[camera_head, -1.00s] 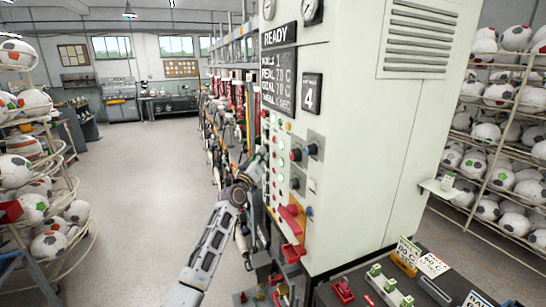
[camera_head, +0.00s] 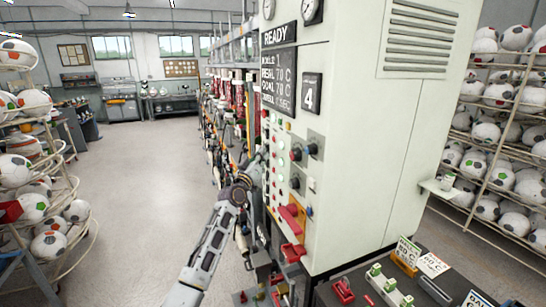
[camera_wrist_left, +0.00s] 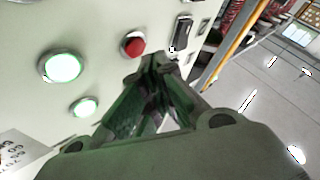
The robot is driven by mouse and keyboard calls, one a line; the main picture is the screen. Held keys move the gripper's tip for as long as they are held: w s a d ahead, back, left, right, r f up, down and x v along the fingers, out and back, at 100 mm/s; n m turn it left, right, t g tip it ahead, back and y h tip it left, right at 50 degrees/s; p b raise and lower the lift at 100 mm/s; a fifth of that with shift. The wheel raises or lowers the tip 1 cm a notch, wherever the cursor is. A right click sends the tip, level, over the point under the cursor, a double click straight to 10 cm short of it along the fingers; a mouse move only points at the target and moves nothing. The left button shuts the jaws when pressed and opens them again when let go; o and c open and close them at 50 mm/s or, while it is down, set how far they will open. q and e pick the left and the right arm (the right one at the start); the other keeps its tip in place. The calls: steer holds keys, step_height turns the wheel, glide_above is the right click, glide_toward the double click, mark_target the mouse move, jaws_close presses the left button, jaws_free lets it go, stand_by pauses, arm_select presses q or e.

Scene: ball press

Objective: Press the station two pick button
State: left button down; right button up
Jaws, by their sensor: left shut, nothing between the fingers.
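The pale control panel (camera_head: 276,160) on the machine's narrow face carries columns of small round buttons. My left gripper (camera_head: 264,156) is at this panel, its fingers shut and empty. In the left wrist view, the shut fingertips (camera_wrist_left: 160,62) point at the panel between a red button (camera_wrist_left: 133,46) and a black switch (camera_wrist_left: 182,30). A large lit green button (camera_wrist_left: 63,66) and a smaller lit green button (camera_wrist_left: 85,106) lie to their left. I cannot tell which one is the station two pick button, nor whether the fingertips touch the panel. My right gripper is out of view.
The tall pale machine cabinet (camera_head: 370,130) fills the middle right. A dark bench (camera_head: 385,272) with green and red parts stands in front. Ball racks stand at left (camera_head: 75,235) and right (camera_head: 485,150). The grey floor (camera_head: 145,190) at the left centre is open.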

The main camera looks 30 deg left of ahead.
arm_select(q)
steer(key=shift+w+d, duration=0.55)
steer(key=shift+w, duration=0.05)
stand_by(1.8)
steer(key=shift+s+a, duration=0.5)
steer(key=shift+s, duration=0.1)
stand_by(0.5)
steer(key=shift+s+a+b, duration=0.4)
steer(key=shift+s+a, duration=1.25)
steer(key=shift+s, duration=0.25)
steer(key=shift+f, duration=0.1)
